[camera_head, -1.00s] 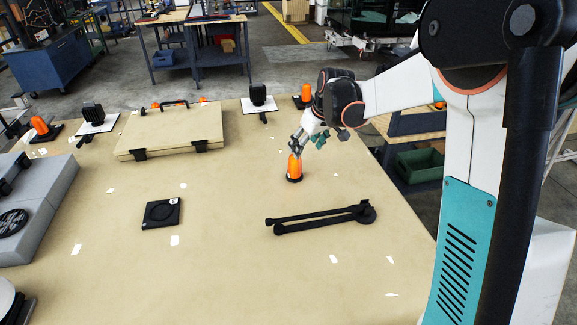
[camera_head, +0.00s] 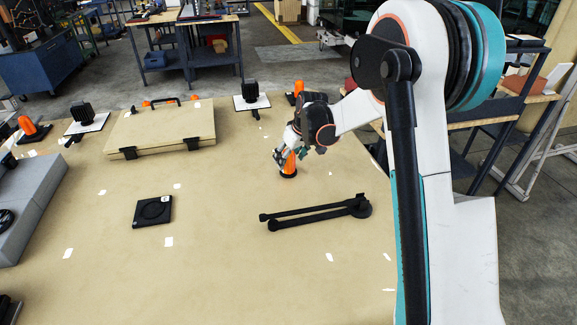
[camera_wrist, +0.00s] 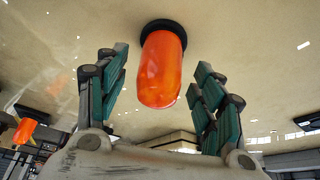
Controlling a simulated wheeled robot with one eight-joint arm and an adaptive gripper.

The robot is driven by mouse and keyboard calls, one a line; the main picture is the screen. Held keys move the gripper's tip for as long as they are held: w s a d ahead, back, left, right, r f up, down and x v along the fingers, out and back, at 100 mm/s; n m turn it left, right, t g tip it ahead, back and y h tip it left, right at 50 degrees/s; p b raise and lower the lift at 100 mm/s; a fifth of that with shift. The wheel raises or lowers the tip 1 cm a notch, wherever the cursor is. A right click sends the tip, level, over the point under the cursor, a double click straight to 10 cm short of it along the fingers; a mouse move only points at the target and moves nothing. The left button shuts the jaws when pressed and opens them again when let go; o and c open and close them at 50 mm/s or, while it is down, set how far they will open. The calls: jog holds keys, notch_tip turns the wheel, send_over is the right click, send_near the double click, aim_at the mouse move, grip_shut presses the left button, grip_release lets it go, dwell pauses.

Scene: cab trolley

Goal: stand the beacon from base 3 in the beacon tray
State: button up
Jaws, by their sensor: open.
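In the wrist view the beacon (camera_wrist: 162,72) shows between the two spread fingers of my gripper (camera_wrist: 160,78), with a gap on each side. A black square plate (camera_head: 139,212) with a round recess lies flat and empty on the table at left centre. I cannot tell whether it is the tray or a base.
Other orange beacons stand at the far left (camera_head: 28,126) and behind my gripper (camera_head: 298,87). A tan case (camera_head: 165,130) lies at the back. A long black folded part (camera_head: 315,213) lies in front of the beacon. Grey blocks (camera_head: 45,185) fill the left edge. The table's front middle is clear.

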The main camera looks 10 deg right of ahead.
jog(key=shift+x, duration=1.2)
jog(key=c, duration=1.3)
jog(key=shift+r, duration=0.15)
